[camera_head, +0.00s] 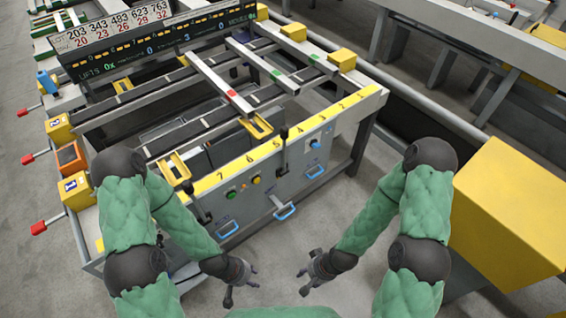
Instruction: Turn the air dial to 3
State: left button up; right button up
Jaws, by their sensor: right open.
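The front panel (275,200) of the runout table carries a small blue round knob (314,144) at its right end, which looks like the air dial. Its setting and markings are too small to read. My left gripper (242,289) is open and empty in front of and below the panel. My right gripper (302,281) is open and empty, to the right of the left one. Both are well apart from the knob and touch nothing.
A green button (231,195) and a yellow button (256,180) sit left on the panel. Blue handles (285,212) stick out below. A dark lever (283,138) stands near the knob. A big yellow box (510,215) is at right. The floor before the panel is clear.

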aim_at(314, 144)
jog(key=k+j+u, duration=0.1)
jog(key=k+j, duration=0.3)
jog(key=k+j+u, duration=0.1)
jog(key=k+j, duration=0.25)
jog(key=j, duration=0.25)
